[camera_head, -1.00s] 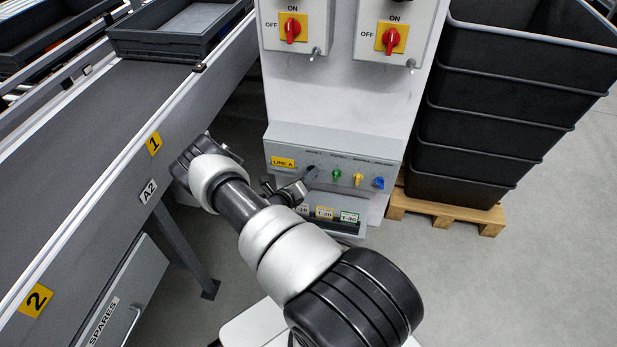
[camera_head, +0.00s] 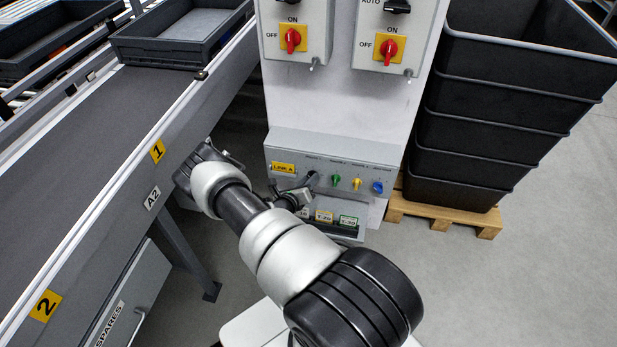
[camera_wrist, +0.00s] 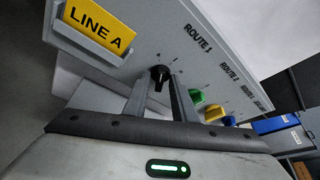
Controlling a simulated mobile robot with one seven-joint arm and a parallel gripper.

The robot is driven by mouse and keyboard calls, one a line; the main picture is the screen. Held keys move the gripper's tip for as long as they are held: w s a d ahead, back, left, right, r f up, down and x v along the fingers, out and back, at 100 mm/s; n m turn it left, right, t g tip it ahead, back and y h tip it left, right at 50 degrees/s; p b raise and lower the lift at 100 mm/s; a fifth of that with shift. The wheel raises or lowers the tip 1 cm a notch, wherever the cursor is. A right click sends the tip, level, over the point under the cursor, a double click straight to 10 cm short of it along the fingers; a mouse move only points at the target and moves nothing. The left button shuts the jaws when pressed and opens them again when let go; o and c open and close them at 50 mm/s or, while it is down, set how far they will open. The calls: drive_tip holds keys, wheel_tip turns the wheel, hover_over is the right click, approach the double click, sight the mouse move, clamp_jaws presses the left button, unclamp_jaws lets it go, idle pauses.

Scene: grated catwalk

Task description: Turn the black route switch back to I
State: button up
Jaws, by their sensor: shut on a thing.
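The black route switch (camera_wrist: 159,73) sits on the grey LINE A panel, below the ROUTE 1 label, in the wrist view. My gripper (camera_wrist: 158,85) is at the panel with its two fingers on either side of the switch knob, shut on it. In the head view my gripper (camera_head: 308,185) reaches the black switch at the left end of the row of knobs. The knob's exact pointing and any position marks are too small or hidden to read.
A green knob (camera_head: 335,180), a yellow knob (camera_head: 356,184) and a blue knob (camera_head: 377,187) sit right of the black switch. Red switches (camera_head: 292,40) are above. A conveyor (camera_head: 110,130) stands left, and stacked black crates (camera_head: 470,140) stand right on a pallet.

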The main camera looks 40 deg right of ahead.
drive_tip(key=shift+s+d+r+m+t+y+p, duration=0.1)
drive_tip(key=shift+m+t+y+p, duration=0.45)
drive_tip(key=shift+m+p, duration=0.8)
drive_tip(key=shift+s+d+r+m+t+y+p, duration=0.1)
drive_tip(key=shift+m+t+y+p, duration=0.55)
drive_tip(key=shift+p, duration=1.25)
drive_tip(key=shift+f+m, duration=0.1)
drive_tip(key=shift+m, duration=0.2)
drive_tip(key=o, duration=0.7)
drive_tip(key=shift+c, duration=0.2)
drive_tip(key=p+v, duration=0.4)
drive_tip(key=v, duration=1.3)
drive_tip(key=shift+a, duration=0.2)
